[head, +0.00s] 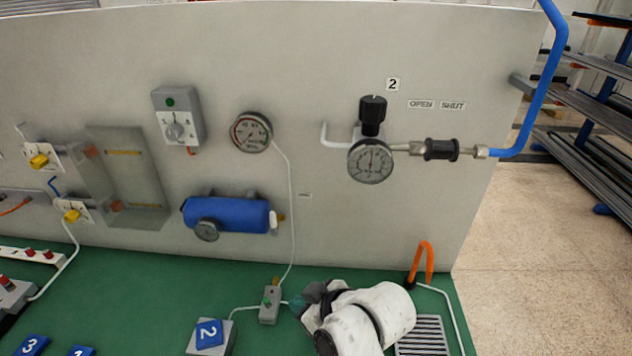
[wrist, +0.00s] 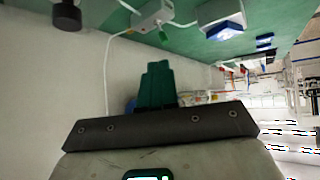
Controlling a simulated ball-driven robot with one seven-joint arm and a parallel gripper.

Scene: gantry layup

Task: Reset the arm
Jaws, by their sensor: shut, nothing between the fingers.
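My arm, white with black bands, reaches in from the bottom of the head view over the green bench. My gripper (head: 298,305) points left at its end, low in front of the panel, just right of a small grey box (head: 269,304). In the picture its teal tips sit close to that box's right side; I cannot tell whether they touch. In the wrist view the green fingers of my gripper (wrist: 157,72) are together with no gap and hold nothing.
The grey panel (head: 330,60) stands behind, with a round gauge (head: 251,132), a blue cylinder (head: 230,215) and a black-knobbed regulator (head: 372,115). A white tube rises from the small box. A blue-topped block (head: 209,333) lies left. An orange hook (head: 425,262) and grille (head: 424,335) are right.

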